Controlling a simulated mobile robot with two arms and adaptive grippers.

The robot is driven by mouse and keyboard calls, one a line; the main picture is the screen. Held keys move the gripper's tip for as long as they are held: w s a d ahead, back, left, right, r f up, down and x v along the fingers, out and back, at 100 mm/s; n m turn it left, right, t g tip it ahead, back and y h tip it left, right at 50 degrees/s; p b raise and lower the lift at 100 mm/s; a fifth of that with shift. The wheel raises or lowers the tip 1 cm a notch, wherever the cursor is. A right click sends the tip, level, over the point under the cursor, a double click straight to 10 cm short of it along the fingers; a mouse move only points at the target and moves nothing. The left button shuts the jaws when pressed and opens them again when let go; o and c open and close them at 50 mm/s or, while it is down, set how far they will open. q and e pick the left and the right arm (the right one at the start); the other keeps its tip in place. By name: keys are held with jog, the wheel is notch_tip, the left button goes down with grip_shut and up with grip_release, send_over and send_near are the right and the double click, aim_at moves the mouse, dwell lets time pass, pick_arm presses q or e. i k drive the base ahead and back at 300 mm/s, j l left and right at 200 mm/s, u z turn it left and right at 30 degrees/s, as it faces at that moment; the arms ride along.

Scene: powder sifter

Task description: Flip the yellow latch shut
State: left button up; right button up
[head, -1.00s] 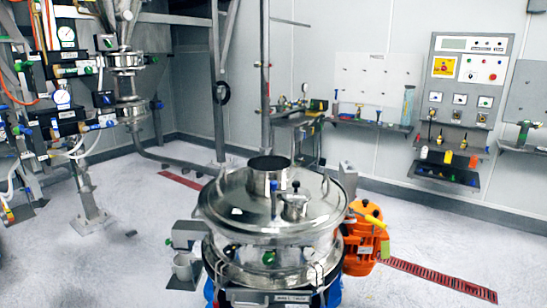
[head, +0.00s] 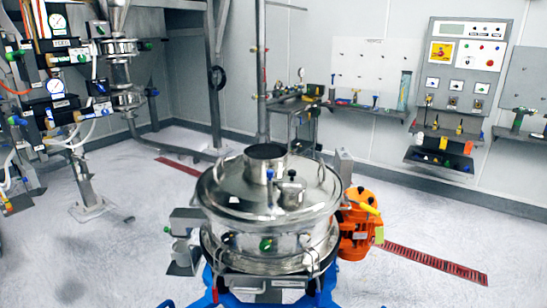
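The round steel sifter (head: 225,200) stands in the middle of the head view on a blue frame (head: 328,287). Its domed lid has a short open pipe on top and a small capped fitting beside it. An orange motor (head: 354,232) is at its right side. A small yellow part (head: 370,208) sticks out at the upper right of the motor; I cannot tell whether it is the yellow latch or whether it is open or shut. Clamps and a green knob (head: 266,244) show on the sifter's front. Neither gripper is in view.
Pipes and gauges (head: 57,22) stand at the left. A steel side bench (head: 292,108), a tool shelf (head: 370,109) and a control panel (head: 466,60) line the back wall. A red floor grate (head: 430,262) lies at the right.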

aim_at(365, 206)
jog(key=i+l+u, duration=0.1)
jog(key=l, duration=0.7)
jog(key=i+l+u, duration=0.1)
jog(key=l, duration=0.75)
jog(key=i+l+u, duration=0.15)
jog(key=l, duration=0.65)
jog(key=k, duration=0.05)
